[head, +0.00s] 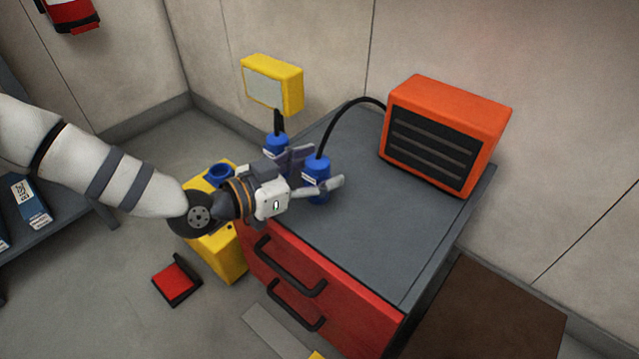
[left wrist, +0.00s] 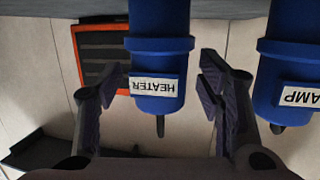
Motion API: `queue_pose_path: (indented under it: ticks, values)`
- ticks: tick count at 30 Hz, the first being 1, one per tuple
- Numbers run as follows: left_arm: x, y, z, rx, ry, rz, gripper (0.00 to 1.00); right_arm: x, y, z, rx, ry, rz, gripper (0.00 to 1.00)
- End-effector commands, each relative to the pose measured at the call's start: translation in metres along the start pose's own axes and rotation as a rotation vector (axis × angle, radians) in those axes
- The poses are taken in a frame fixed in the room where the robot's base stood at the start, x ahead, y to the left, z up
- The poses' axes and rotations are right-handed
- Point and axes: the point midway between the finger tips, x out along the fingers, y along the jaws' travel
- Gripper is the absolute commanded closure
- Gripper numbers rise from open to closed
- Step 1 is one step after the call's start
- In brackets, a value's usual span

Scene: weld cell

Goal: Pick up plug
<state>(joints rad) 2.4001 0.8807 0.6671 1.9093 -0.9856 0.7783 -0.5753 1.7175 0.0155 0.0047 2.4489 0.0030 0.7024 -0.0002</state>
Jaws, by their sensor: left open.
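A blue plug labelled HEATER (head: 317,172) stands upright on the grey cabinet top, with a black cable from its top to the orange heater (head: 445,135). In the left wrist view this plug (left wrist: 160,62) appears upside down between my fingers. My left gripper (head: 326,167) is open, one finger on each side of the HEATER plug. In the left wrist view the gripper (left wrist: 158,84) shows a gap on both sides of it. A second blue plug (head: 277,145) stands beside it, partly hidden by a finger; its label reads "AMP" in the left wrist view (left wrist: 290,85). My right gripper is not in view.
A yellow lamp (head: 280,85) stands behind the second plug. A yellow box (head: 228,255) with a blue socket (head: 220,172) is left of the red-drawered cabinet (head: 400,240). The cabinet top is clear at front right. A brown surface (head: 490,315) lies at right.

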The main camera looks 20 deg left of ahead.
Motion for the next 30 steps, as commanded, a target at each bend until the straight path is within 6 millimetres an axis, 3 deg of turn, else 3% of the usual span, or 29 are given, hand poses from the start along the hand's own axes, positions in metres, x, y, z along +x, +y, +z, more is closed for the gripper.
queue_pose_path:
  ticks: [7, 15, 23, 26, 30]
  values:
    - [0.003, 0.0, -0.002, 0.0, 0.001, 0.0, 0.39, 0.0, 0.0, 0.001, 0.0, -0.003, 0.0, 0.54]
    - [0.003, 0.0, -0.001, 0.0, 0.0, 0.0, 0.99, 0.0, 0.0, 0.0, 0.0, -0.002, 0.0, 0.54]
    - [0.003, 0.0, -0.004, 0.0, 0.002, 0.0, 1.0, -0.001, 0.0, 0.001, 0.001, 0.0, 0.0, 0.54]
    - [0.001, 0.0, -0.014, 0.001, 0.004, 0.0, 1.0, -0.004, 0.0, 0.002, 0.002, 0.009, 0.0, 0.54]
    - [-0.009, 0.002, -0.045, 0.002, 0.007, -0.001, 1.0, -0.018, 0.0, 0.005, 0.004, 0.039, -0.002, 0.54]
